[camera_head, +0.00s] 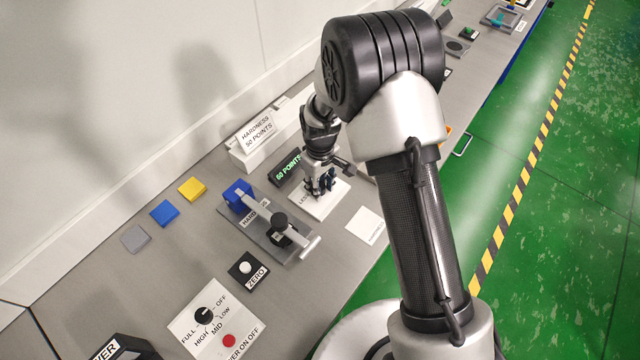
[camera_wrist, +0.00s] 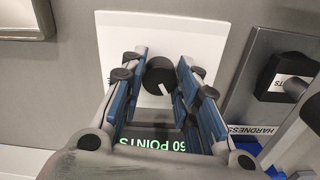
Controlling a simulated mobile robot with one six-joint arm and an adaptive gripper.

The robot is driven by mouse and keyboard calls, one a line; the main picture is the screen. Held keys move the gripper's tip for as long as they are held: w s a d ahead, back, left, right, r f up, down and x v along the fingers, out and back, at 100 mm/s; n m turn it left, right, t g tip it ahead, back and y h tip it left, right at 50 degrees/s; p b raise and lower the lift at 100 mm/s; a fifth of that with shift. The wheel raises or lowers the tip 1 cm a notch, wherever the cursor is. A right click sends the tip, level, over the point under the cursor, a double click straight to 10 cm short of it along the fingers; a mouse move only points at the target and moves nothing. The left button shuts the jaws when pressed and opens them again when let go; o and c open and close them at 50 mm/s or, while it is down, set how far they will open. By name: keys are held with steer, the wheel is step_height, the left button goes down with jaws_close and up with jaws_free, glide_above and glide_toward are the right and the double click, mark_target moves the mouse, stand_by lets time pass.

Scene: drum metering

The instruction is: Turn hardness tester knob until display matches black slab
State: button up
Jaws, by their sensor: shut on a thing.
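My gripper (camera_head: 322,186) points down over a white panel (camera_head: 328,206) and is shut on a black knob; in the wrist view its fingers (camera_wrist: 168,88) stand on both sides of the knob (camera_wrist: 159,73), which has a white pointer line. The black display (camera_head: 287,166) behind it reads "60 POINTS" in green, also readable in the wrist view (camera_wrist: 152,145). The hardness tester (camera_head: 262,215) stands left of the panel, with a blue post and grey arm. A black block (camera_wrist: 284,72) with a partly cut-off label ending "TS" sits on it.
Yellow (camera_head: 192,188), blue (camera_head: 164,213) and grey (camera_head: 135,238) squares lie near the wall. A ZERO button box (camera_head: 247,268) and a white dial panel (camera_head: 215,322) with a red button are nearer. A white card (camera_head: 366,225) lies near the bench edge.

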stand_by(0.4)
steer(key=o, duration=1.1)
steer(key=shift+c, duration=0.2)
step_height(320, 180, up, 12)
steer(key=shift+r, duration=0.1)
